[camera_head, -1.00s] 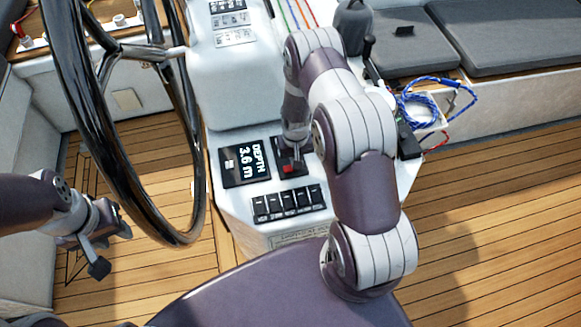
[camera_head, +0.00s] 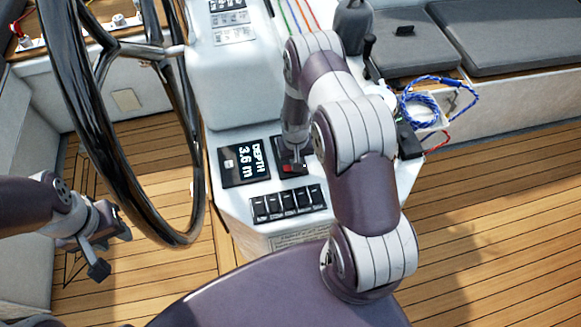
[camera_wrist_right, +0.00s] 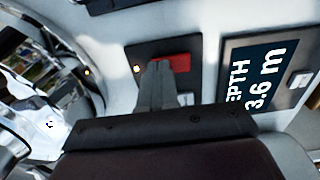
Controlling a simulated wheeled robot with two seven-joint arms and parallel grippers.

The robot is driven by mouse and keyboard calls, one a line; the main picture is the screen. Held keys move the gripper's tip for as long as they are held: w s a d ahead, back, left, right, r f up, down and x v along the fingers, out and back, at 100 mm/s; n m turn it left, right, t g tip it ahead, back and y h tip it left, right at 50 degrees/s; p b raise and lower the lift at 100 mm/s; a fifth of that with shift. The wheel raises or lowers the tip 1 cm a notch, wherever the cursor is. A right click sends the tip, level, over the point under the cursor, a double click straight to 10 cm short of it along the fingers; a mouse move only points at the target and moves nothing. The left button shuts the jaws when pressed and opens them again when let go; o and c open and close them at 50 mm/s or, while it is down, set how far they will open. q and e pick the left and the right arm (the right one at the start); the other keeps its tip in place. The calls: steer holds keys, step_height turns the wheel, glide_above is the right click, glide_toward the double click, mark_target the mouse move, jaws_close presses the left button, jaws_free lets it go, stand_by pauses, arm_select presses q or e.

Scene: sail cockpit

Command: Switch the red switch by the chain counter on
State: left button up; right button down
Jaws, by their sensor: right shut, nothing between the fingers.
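The red switch (camera_head: 288,168) sits on a small dark panel on the white console, beside the display reading "DEPTH 3.6 m" (camera_head: 244,163). In the right wrist view the red switch (camera_wrist_right: 170,62) shows just past the fingertips of my right gripper (camera_wrist_right: 158,68), which partly cover it. My right gripper (camera_head: 298,160) is shut and empty, pointing down at the panel; I cannot tell whether it touches the switch. My left gripper (camera_head: 111,250) is open and empty, left of the console, away from the switch.
A row of black rocker switches (camera_head: 289,204) lies just below the panel. The black steering wheel (camera_head: 182,237) stands left of the console. A coiled blue rope (camera_head: 420,108) and a dark lever (camera_head: 369,47) are at the right. Wooden deck (camera_head: 500,220) is open at the right.

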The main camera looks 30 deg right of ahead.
step_height(320, 180, up, 7)
steer(key=p, duration=0.5)
stand_by(0.4)
